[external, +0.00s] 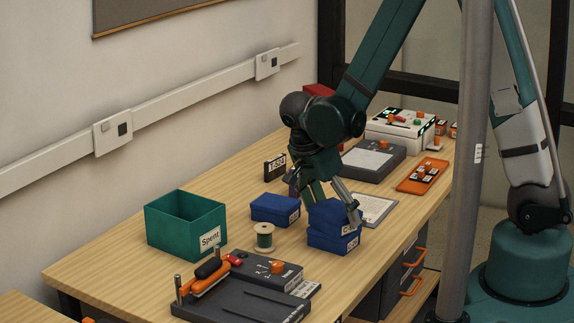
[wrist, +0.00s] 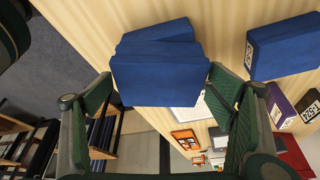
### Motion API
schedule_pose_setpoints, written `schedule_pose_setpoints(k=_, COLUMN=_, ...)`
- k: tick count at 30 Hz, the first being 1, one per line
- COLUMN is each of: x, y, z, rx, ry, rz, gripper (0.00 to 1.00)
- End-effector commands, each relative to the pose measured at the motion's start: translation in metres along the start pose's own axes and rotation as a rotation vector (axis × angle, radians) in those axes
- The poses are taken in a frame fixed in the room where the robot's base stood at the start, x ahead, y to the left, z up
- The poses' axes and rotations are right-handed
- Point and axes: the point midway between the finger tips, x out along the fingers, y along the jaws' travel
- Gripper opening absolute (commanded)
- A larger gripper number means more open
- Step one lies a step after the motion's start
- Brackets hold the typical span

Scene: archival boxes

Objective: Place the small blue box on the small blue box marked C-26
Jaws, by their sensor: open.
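Two small blue boxes are stacked near the table's right edge in the external view. The upper box (external: 325,213) rests on the lower box (external: 325,240); each has a white label too small to read surely. In the wrist view the upper box (wrist: 160,78) sits slightly turned and offset over the lower one (wrist: 155,35). My gripper (external: 337,206) is open around the upper box, one finger on each side; it also shows in the wrist view (wrist: 160,84). A third blue box (external: 273,208) with a label stands alone to the left.
A green bin marked Spent (external: 185,226) and a thread spool (external: 264,237) stand left of the stack. A clipboard (external: 375,209) lies close behind the stack.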

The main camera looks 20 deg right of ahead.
Motion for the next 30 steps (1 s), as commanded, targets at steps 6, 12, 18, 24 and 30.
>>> schedule_pose_setpoints(k=6, x=-0.023, y=0.001, z=0.0, rx=-0.001, ry=0.0, rz=0.0, gripper=0.81)
schedule_pose_setpoints(k=12, x=-0.051, y=0.001, z=0.0, rx=-0.001, ry=0.0, rz=0.0, gripper=0.81)
schedule_pose_setpoints(k=18, x=-0.081, y=0.0, z=0.0, rx=-0.001, ry=0.0, rz=0.0, gripper=0.81)
schedule_pose_setpoints(k=24, x=-0.103, y=0.0, z=0.0, rx=-0.001, ry=0.0, rz=-0.001, gripper=0.81)
schedule_pose_setpoints(k=30, x=-0.113, y=0.0, z=0.0, rx=0.0, ry=0.0, rz=0.0, gripper=0.81)
